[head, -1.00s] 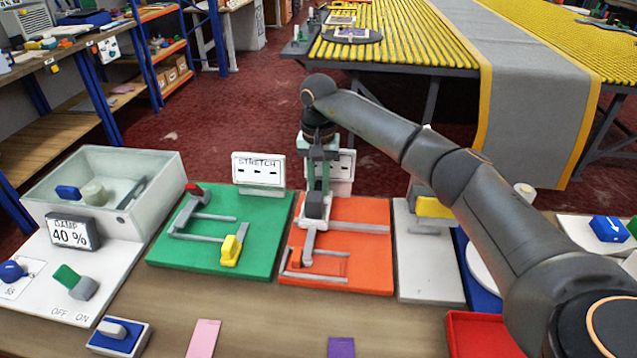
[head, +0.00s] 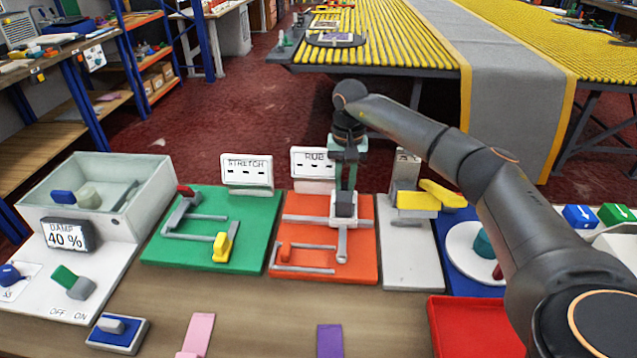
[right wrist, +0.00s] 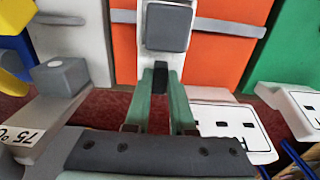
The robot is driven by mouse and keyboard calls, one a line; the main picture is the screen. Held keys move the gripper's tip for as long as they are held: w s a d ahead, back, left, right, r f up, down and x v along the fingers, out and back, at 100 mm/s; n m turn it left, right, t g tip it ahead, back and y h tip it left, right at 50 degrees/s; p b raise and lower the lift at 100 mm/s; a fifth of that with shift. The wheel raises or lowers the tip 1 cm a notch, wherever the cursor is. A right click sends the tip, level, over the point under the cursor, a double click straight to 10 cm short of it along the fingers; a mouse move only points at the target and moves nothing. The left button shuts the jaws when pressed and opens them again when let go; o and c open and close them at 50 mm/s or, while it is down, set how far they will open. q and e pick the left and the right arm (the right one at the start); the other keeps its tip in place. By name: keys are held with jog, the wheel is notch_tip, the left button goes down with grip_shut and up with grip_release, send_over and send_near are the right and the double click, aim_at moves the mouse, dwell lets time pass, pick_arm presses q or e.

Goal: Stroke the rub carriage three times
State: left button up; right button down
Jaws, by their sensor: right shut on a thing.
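The rub carriage (head: 343,222) is a white slider with a dark grey block on top. It sits on a grey cross rail (head: 303,219) on the orange board (head: 302,238), right of the board's middle. My right gripper (head: 345,187) points down and is shut on the carriage's upper part. In the right wrist view its green fingers (right wrist: 160,82) close together at the carriage's grey block (right wrist: 168,27). The exact contact is partly hidden. My left gripper is in neither view.
The RUB sign (head: 313,160) stands behind the orange board. A green board (head: 195,250) with a yellow handle lies left. A grey plate (head: 408,262) with a yellow block lies right. A red tray (head: 470,318) is at the front right.

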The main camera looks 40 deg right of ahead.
jog(key=s+d, duration=0.2)
jog(key=d, duration=0.1)
jog(key=shift+s+d, duration=0.15)
jog(key=shift+s, duration=0.15)
jog(key=c, duration=0.8)
grip_release()
jog(key=shift+s, duration=0.1)
jog(key=shift+o, duration=0.2)
jog(key=shift+r, duration=0.1)
jog(key=shift+r, duration=0.3)
notch_tip(320, 180, up, 12)
jog(key=shift+f+p, duration=0.15)
jog(key=shift+p, duration=0.25)
